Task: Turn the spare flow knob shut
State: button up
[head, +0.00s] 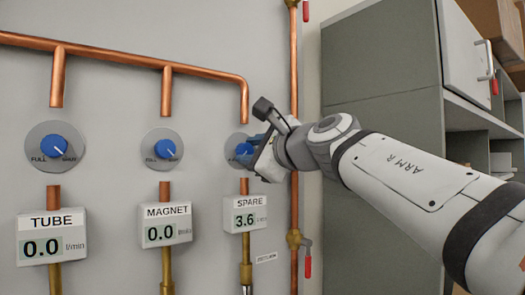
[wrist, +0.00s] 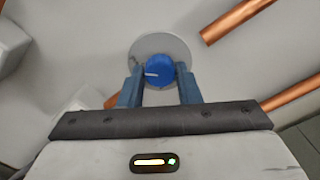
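The spare flow knob (wrist: 160,72) is blue with a white pointer line, on a round grey plate (wrist: 148,44). In the wrist view it sits between the two blue fingers of my gripper (wrist: 160,88), one on each side. I cannot tell whether the fingers touch it. The pointer points left in the wrist view. In the head view my gripper (head: 258,145) covers most of the spare knob's plate (head: 234,142). The spare display (head: 245,215) below reads 3.6.
To the left are the tube knob (head: 54,147) and the magnet knob (head: 165,149); their displays (head: 52,248) (head: 167,234) read 0.0. A copper pipe (head: 294,90) with red-handled valves runs down close behind my gripper. A grey cabinet (head: 380,75) stands at right.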

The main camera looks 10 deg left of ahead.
jog(key=c, duration=0.4)
